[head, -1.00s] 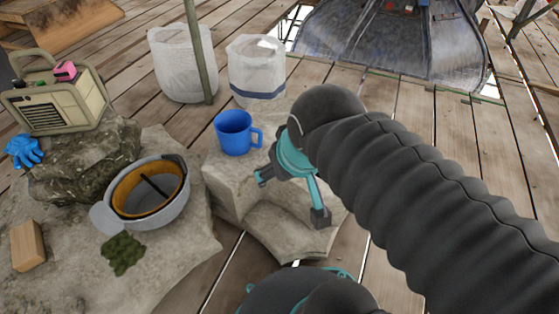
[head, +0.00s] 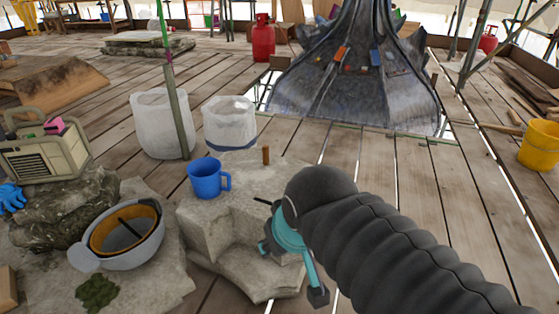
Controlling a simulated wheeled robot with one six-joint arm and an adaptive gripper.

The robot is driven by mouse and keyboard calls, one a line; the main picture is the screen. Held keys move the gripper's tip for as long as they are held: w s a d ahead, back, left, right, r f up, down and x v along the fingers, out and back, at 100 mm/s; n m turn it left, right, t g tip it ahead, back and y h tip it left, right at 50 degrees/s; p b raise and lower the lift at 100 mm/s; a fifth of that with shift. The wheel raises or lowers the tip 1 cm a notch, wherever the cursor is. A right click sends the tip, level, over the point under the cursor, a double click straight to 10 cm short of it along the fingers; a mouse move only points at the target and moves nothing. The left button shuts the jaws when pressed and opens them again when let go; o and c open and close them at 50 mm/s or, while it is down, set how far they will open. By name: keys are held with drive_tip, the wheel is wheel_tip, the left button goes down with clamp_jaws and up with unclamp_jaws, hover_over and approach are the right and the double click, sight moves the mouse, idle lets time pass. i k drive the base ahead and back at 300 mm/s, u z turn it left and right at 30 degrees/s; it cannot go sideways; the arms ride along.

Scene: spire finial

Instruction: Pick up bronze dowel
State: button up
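The bronze dowel (head: 266,155) is a small brown cylinder standing upright on the back of a pale stone block. It is to the right of a blue mug (head: 205,178) and apart from it. My gripper (head: 291,272) has teal and black fingers spread wide apart, with nothing seen between them. It hangs in front of the block, nearer to me and lower in the picture than the dowel. My dark ribbed arm reaches in from the lower right and does not cover the dowel.
The stone block (head: 213,229) is stepped and uneven. Behind it stand two whitish bins (head: 162,125) and a thin pole. A grey helmet (head: 148,247) and a radio (head: 45,152) lie left. A large dark finial (head: 350,85) stands behind.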

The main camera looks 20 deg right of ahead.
sight(266, 148)
drive_tip(key=z, duration=0.7)
drive_tip(key=i, duration=0.45)
drive_tip(key=u, duration=0.35)
drive_tip(key=k, duration=0.5)
drive_tip(key=z, duration=1.65)
drive_tip(key=i, duration=2.1)
drive_tip(key=u, duration=4)
